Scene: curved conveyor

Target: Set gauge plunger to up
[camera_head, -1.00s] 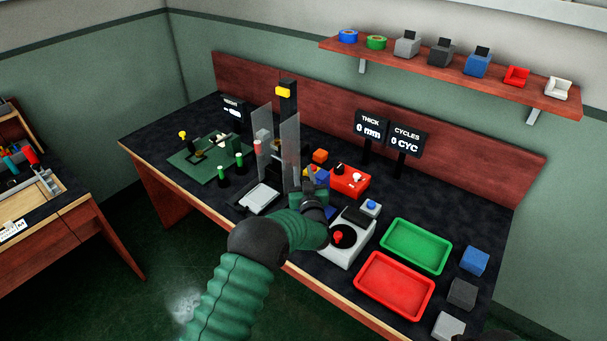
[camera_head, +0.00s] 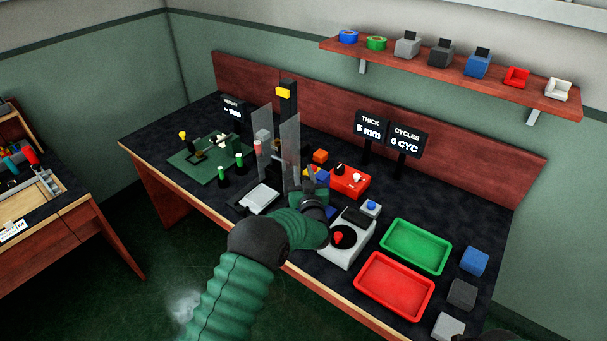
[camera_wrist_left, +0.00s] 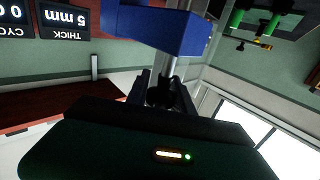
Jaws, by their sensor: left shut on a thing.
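In the left wrist view, which is upside down, a blue gauge body (camera_wrist_left: 180,28) has a silver plunger rod (camera_wrist_left: 165,66) running from it to my left gripper (camera_wrist_left: 163,92). The fingers are shut on the dark end of the plunger. In the head view my left gripper (camera_head: 309,196) is over the middle of the bench, and it and its arm hide most of the gauge and the plunger. The THICK display (camera_head: 369,128) reads 5 mm, also in the wrist view (camera_wrist_left: 67,19).
Clear upright panels (camera_head: 289,150) stand just left of my gripper. A red box with knobs (camera_head: 349,182) is behind it. A grey unit with a red button (camera_head: 338,237) is close on the right, then green (camera_head: 415,246) and red (camera_head: 395,286) trays.

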